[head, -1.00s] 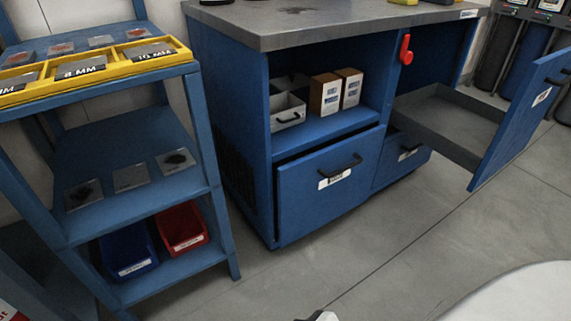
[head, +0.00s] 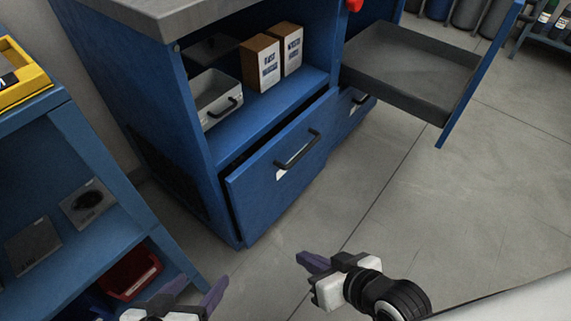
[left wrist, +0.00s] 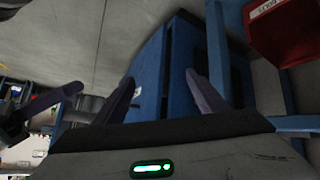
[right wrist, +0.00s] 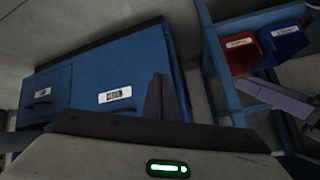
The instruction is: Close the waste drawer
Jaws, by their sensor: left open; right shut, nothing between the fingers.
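The blue workbench has a lower left drawer (head: 262,178) with a black bar handle (head: 298,150) and a white label too small to read. Its front stands a little proud of the cabinet, with a dark gap at its left edge. A wider-open upper right drawer (head: 410,65) shows an empty grey tray. I cannot tell from the labels which is the waste drawer. My left gripper (head: 194,290) is open and empty, low in front of the bench. My right gripper (head: 308,261) is shut and empty, below and in front of the lower left drawer, apart from it.
A blue shelf rack (head: 45,170) stands close on the left, with a red bin (head: 130,273) low down. Two boxes (head: 270,62) and a grey metal case (head: 216,97) sit in the open bench compartment. The floor (head: 430,200) to the right is clear.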

